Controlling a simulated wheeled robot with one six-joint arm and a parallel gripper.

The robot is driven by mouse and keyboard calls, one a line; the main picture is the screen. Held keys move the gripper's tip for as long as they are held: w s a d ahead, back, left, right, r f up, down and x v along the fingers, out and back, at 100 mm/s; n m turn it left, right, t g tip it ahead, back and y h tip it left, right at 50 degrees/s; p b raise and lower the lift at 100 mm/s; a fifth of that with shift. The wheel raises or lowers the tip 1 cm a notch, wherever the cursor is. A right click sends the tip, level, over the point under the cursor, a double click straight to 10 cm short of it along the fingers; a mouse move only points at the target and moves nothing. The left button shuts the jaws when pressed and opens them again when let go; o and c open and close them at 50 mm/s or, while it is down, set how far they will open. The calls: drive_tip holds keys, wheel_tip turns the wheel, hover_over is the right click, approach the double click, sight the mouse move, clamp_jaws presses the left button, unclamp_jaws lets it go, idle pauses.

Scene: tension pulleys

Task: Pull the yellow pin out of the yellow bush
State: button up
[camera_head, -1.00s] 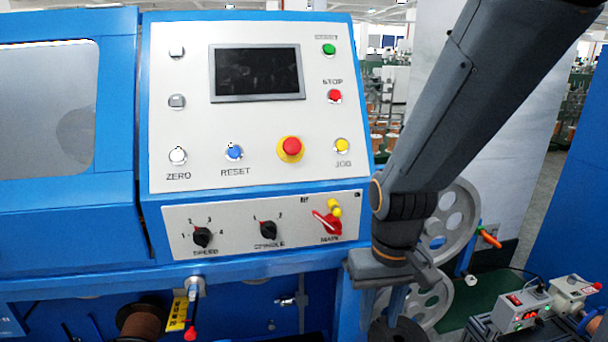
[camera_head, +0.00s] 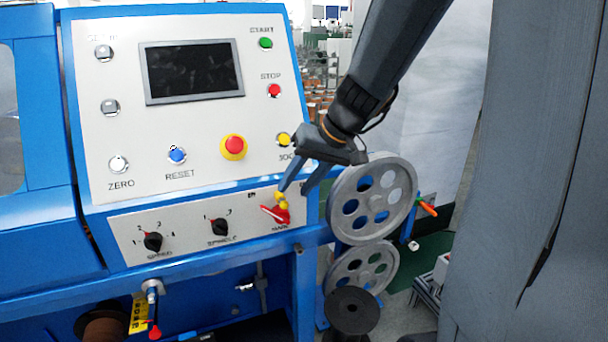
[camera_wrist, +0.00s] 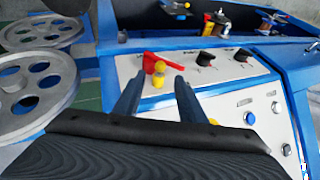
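The yellow pin and yellow bush show as a small yellow piece (camera_head: 281,201) at the red MAIN switch (camera_head: 270,215) on the lower right of the panel. I cannot tell pin from bush clearly at this size. The yellow piece also shows in the wrist view (camera_wrist: 158,79), beside the red lever (camera_wrist: 151,63). My gripper (camera_head: 293,191) is open and empty, its fingers pointing down towards the yellow piece. In the wrist view my fingertips (camera_wrist: 158,85) stand to either side of the yellow piece, with visible gaps; its depth between them is unclear.
Black SPINDLE (camera_head: 219,227) and SPEED (camera_head: 153,242) knobs sit left of the switch. The yellow JOG button (camera_head: 283,139) is just above my gripper. Grey spoked pulleys (camera_head: 372,199) stand close on the right. A black spool (camera_head: 352,311) is below them.

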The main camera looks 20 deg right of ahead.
sight(285, 201)
drive_tip(key=shift+x, duration=2.45)
clamp_jaws()
drive_tip(key=shift+s+b, duration=0.5)
drive_tip(key=shift+s, duration=1.45)
drive_tip(key=shift+s, duration=0.25)
drive_tip(key=shift+s, duration=0.15)
drive_tip(key=shift+s+b, duration=0.45)
drive_tip(key=shift+s, duration=1.4)
